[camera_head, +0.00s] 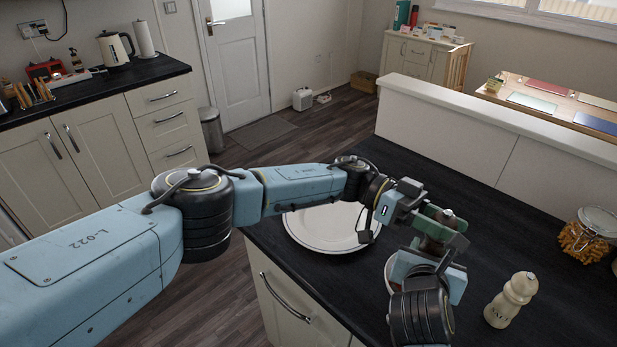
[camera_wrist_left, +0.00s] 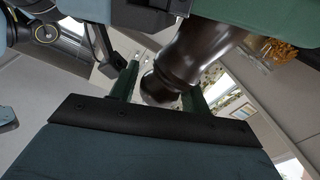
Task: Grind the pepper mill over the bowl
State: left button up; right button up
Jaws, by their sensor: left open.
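The dark brown pepper mill (camera_head: 436,231) is mostly hidden among both grippers, its small metal knob on top. In the left wrist view the dark glossy mill (camera_wrist_left: 185,62) runs between the green finger pads. My left gripper (camera_head: 432,218) is open, its fingers around the mill's upper part with gaps beside it. My right gripper (camera_head: 433,253) comes up from below, close under the left one, and appears shut on the mill; its contact is partly covered. The bowl (camera_head: 391,268) is on the dark counter, mostly hidden behind my right gripper.
A white plate (camera_head: 318,228) lies left of the bowl. A cream salt mill (camera_head: 511,299) stands to the right, near my right wrist. A glass jar of pasta (camera_head: 587,236) stands at the right edge. A low white wall (camera_head: 480,120) bounds the counter's back. The counter between plate and wall is clear.

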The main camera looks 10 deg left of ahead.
pick_arm(q)
jog(key=shift+a+n+t+h, duration=0.15)
jog(key=shift+n+t+h, duration=0.4)
jog(key=shift+n+t, duration=1.4)
jog(key=shift+a+n+t+h, duration=0.1)
jog(key=shift+n+t+h, duration=0.7)
jog(key=shift+t, duration=1.95)
jog(key=a, duration=1.3)
jog(key=w+a+f+n+t+y, duration=0.3)
jog(key=w+a+n+t, duration=0.4)
jog(key=w+a+t, duration=0.3)
jog(key=shift+w+a+f+t, duration=0.3)
jog(key=shift+w+a+f, duration=0.45)
jog(key=shift+w, duration=0.85)
jog(key=shift+a+r, duration=0.15)
jog(key=shift+r, duration=0.1)
notch_tip(320, 180, up, 7)
jog(key=shift+s+f, duration=0.1)
